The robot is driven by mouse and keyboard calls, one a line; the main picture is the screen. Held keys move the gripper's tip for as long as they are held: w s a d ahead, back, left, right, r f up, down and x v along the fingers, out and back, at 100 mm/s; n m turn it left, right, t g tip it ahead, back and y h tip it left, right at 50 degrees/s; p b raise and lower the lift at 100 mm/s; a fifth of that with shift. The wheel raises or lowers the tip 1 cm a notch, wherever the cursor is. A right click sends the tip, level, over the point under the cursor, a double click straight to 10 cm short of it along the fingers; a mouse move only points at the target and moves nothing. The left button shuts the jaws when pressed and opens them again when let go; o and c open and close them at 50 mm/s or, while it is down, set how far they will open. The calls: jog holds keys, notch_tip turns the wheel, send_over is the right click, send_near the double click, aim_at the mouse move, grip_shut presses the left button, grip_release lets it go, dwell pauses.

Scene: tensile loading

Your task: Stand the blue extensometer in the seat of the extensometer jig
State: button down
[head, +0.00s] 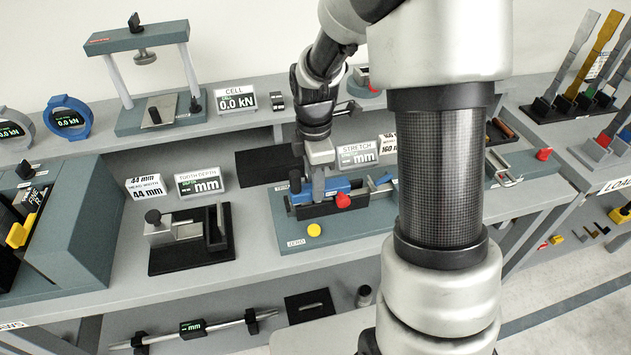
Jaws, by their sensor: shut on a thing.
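The blue extensometer (338,185) is at the lower end of my gripper (318,182), which points down and is shut on it. The extensometer lies lengthwise over the black seat (322,209) of the extensometer jig. Whether it rests fully on the seat floor or is still a little above it I cannot tell. The jig has a grey-teal base (290,236) with a yellow button (314,230), a ZERO label and a red knob (343,200).
A STRETCH display (357,153) stands behind the jig. To the left are a black-based fixture (190,240) and a TOOTH DEPTH display (200,181). A raised shelf (215,125) with a load frame (150,70) runs behind. A dark mat (262,166) lies bare.

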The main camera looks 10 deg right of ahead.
jog(key=c, duration=1.3)
grip_release()
jog(key=shift+a+r+p, duration=0.1)
jog(key=shift+r+p, duration=0.75)
jog(key=shift+r, duration=7.85)
